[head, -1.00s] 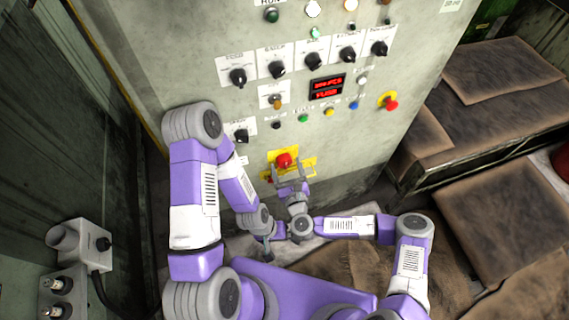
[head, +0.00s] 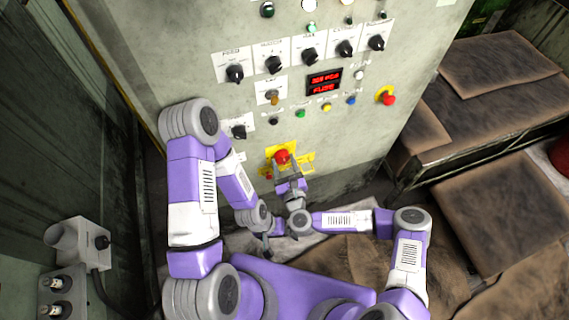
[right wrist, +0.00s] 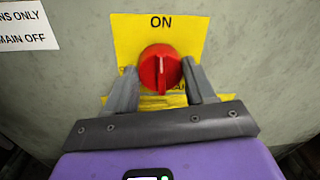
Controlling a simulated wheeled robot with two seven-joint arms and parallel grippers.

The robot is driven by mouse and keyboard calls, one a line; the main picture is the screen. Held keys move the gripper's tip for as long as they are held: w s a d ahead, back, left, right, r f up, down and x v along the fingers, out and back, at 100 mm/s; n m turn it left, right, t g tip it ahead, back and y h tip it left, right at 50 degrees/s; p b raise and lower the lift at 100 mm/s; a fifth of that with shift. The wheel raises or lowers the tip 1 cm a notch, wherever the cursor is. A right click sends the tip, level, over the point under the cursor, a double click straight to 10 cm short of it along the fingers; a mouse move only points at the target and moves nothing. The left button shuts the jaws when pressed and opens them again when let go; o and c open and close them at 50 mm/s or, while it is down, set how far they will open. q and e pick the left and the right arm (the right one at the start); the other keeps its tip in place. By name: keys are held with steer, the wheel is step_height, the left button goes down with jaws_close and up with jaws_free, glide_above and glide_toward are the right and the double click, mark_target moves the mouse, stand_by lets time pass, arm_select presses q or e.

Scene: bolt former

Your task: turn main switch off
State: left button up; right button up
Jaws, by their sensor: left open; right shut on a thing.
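The main switch (head: 282,157) is a red rotary knob on a yellow plate, low on the cabinet front. In the right wrist view the red knob (right wrist: 160,68) has its ridge and pale mark upright, pointing at the word ON. My right gripper (head: 287,168) is at the switch. Its two fingers (right wrist: 160,82) stand on either side of the knob, shut on it. My left gripper (head: 267,248) is lower, apart from the cabinet controls, open and empty as far as I see.
Above the switch are black selector knobs (head: 273,64), a red display (head: 324,83), small coloured buttons (head: 327,107) and a red emergency button (head: 387,97). Brown-topped crates (head: 497,70) stand at the right. A grey wall box (head: 80,240) is at the lower left.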

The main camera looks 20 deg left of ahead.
steer(key=n, duration=0.8)
steer(key=shift+f+n+y, duration=0.1)
steer(key=shift+n+y, duration=0.2)
steer(key=shift+n, duration=0.1)
steer(key=n, duration=0.4)
steer(key=shift+n+y, duration=0.3)
steer(key=shift+n, duration=0.1)
steer(key=shift+f+n, duration=0.1)
steer(key=shift+n, duration=2.1)
steer(key=o, duration=1)
steer(key=shift+o, duration=0.2)
